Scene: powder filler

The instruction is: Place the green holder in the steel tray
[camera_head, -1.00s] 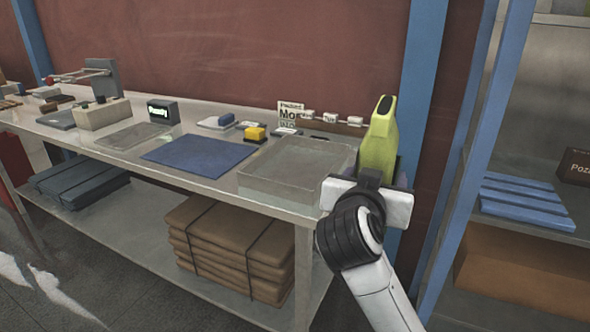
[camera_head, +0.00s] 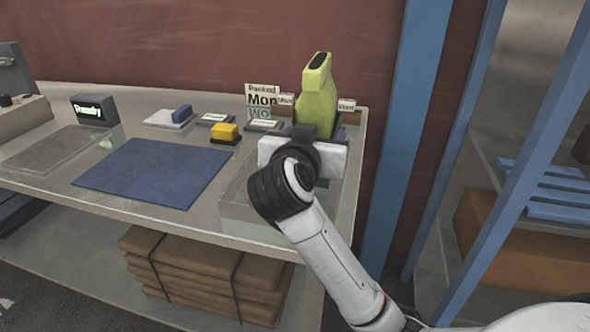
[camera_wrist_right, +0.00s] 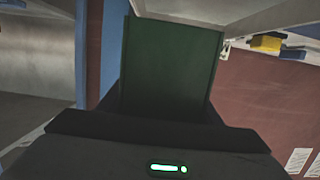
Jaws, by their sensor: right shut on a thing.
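The steel tray (camera_head: 235,214) lies on the bench's right end, largely hidden by my right wrist and forearm. I cannot tell whether the holder touches the tray. My left gripper is not in view.
Left of the tray lies a blue mat (camera_head: 150,172). Behind are a yellow block (camera_head: 225,132), a blue-and-white piece (camera_head: 172,117) and a printed sign (camera_head: 260,97). A "Ready" display (camera_head: 93,110) stands at left. A blue post (camera_head: 388,150) rises right of the bench.

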